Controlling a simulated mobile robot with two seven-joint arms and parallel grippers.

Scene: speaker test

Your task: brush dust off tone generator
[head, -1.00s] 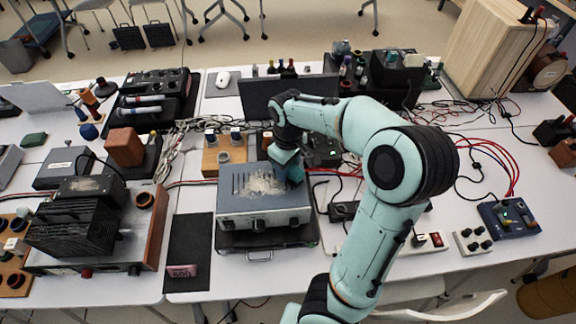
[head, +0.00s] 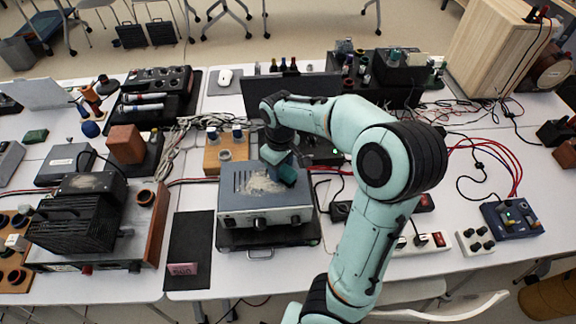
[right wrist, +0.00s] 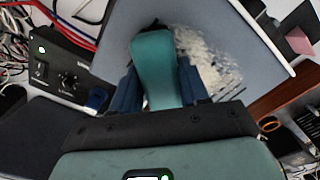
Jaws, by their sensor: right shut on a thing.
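The tone generator (head: 265,218) is a blue-grey box with knobs on its front, standing on a black case on the white table. A pale patch of dust (head: 262,182) lies on its top and also shows in the right wrist view (right wrist: 207,62). My right gripper (head: 282,169) is over the right part of the top. In the right wrist view it is shut on a brush with a teal handle (right wrist: 154,68), its dark fingers on either side. The dust lies beside the brush; the bristle tips are hidden, so contact is unclear. My left gripper is out of view.
A black finned device (head: 75,225) stands to the left, with a dark mat (head: 190,240) between. A wooden board (head: 222,153) with bottles is behind the generator. A power strip (head: 420,243), cables and a blue box (head: 512,217) lie to the right.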

